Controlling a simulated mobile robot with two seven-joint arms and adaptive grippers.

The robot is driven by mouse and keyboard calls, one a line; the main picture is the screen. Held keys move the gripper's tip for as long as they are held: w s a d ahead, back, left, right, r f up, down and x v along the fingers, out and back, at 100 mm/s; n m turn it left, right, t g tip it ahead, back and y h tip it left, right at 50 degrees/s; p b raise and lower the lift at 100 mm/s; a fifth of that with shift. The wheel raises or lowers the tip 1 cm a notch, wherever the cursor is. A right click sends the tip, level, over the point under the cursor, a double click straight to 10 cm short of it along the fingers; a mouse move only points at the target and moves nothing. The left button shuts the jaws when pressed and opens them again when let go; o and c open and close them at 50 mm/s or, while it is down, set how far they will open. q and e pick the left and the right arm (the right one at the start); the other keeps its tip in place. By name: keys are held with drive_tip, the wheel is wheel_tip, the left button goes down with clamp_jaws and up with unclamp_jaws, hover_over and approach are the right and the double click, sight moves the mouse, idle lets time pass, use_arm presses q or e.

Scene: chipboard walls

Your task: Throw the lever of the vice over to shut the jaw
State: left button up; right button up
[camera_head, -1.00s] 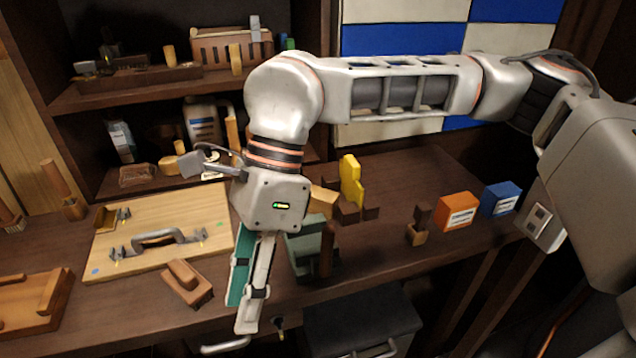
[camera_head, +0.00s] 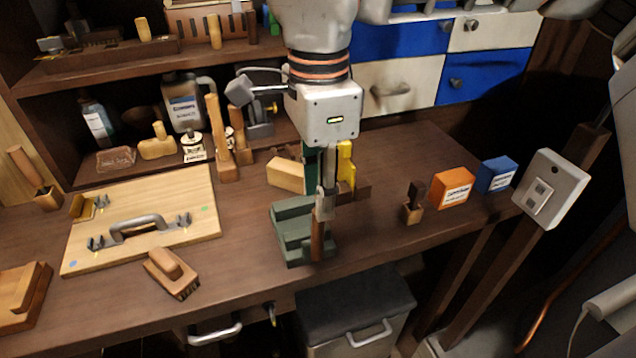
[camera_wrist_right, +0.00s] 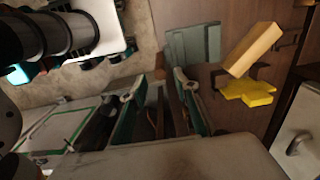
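The vice (camera_head: 290,228) is a grey-green block on the bench near its front edge. It also shows at the top of the right wrist view (camera_wrist_right: 205,44). Its brown lever (camera_head: 317,242) stands roughly upright at the vice's right front side. My right gripper (camera_head: 324,208) points down over the vice, its fingertips at the lever's upper end; I cannot tell whether they touch it. In the right wrist view the two fingers (camera_wrist_right: 157,92) are apart, with dark and brown shapes between them. The jaw opening is not clear to see. My left gripper is out of view.
A wooden block (camera_head: 286,175) and a yellow piece (camera_head: 346,165) stand just behind the vice. A brush (camera_head: 172,272) and a board with a handle (camera_head: 190,200) lie left. A stamp (camera_head: 412,205), orange box (camera_head: 452,187) and blue box (camera_head: 496,174) stand right.

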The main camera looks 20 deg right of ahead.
wheel_tip(320, 180, down, 3)
drive_tip(key=shift+r+b, duration=0.2)
drive_tip(key=shift+b, duration=0.45)
drive_tip(key=shift+f+b, duration=0.75)
drive_tip(key=shift+f, duration=1.05)
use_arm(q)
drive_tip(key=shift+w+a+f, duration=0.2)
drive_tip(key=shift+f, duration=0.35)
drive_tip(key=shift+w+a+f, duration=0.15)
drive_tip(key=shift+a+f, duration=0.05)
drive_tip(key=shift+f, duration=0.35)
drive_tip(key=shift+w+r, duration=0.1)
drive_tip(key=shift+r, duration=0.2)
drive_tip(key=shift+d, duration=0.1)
use_arm(e)
drive_tip(key=c, duration=0.8)
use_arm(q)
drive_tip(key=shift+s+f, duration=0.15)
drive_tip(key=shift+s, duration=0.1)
use_arm(e)
drive_tip(key=shift+o, duration=0.2)
